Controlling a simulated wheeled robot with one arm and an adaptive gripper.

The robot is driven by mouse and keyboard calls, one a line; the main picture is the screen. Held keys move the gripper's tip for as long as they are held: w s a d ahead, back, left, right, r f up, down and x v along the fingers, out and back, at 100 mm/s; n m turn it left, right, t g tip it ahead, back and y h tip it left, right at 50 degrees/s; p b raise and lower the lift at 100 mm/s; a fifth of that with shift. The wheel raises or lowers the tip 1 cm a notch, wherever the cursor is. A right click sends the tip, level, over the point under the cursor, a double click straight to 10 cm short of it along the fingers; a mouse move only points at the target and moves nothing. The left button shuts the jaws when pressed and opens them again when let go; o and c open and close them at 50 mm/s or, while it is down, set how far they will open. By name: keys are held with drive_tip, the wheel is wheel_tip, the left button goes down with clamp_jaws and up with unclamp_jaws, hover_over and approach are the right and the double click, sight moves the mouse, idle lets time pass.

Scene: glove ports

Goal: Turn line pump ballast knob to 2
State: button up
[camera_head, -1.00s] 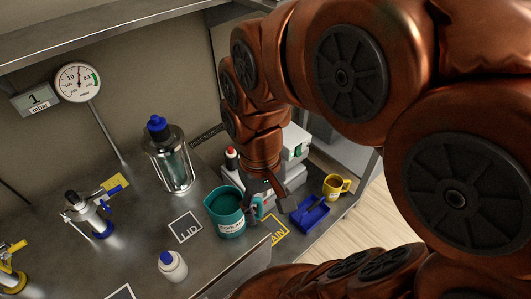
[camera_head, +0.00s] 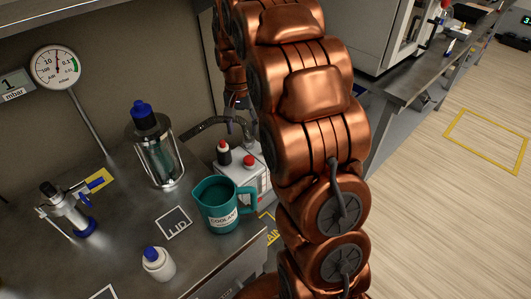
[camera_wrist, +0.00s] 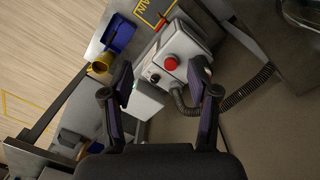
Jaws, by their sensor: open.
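The pump is a pale grey box that shows behind the teal jug in the head view (camera_head: 258,183), partly hidden by my arm. In the wrist view the pump (camera_wrist: 183,50) lies ahead of my fingers, with a large red knob (camera_wrist: 171,64) and a small dark knob (camera_wrist: 155,78) on its face. I cannot tell for sure which is the ballast knob, and no dial numbers are readable. My gripper (camera_wrist: 163,80) is open and empty, its fingers spread on either side of the view of the pump's face, apparently short of it. My arm hides it in the head view.
A teal coolant jug (camera_head: 220,203), a glass vessel with blue cap (camera_head: 160,155) and a white bottle (camera_head: 157,264) stand on the bench. A dark ribbed hose (camera_wrist: 245,92) runs from the pump.

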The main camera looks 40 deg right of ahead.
drive_tip(key=w+d+f+m+b, duration=0.2)
drive_tip(key=w+d+f, duration=0.2)
drive_tip(key=d+f, duration=0.2)
drive_tip(key=w+d+f+m+b, duration=0.2)
drive_tip(key=w+d+f, duration=0.3)
drive_tip(key=f, duration=0.5)
drive_tip(key=w+d+f+m+t+b, duration=0.1)
drive_tip(key=w+d+f+m+b, duration=0.1)
drive_tip(key=w+d+f, duration=0.3)
drive_tip(key=shift+w+d+f, duration=0.15)
drive_tip(key=shift+d+f, duration=0.5)
drive_tip(key=shift+f, duration=0.1)
drive_tip(key=shift+w+d+f, duration=0.1)
drive_tip(key=shift+d+f, duration=0.5)
drive_tip(key=shift+f, duration=0.1)
drive_tip(key=shift+d+f, duration=0.1)
drive_tip(key=shift+f, duration=0.25)
wheel_tip(320, 180, down, 7)
drive_tip(key=shift+w+f, duration=0.1)
drive_tip(key=shift+f, duration=0.05)
drive_tip(key=shift+c, duration=0.2)
clamp_jaws()
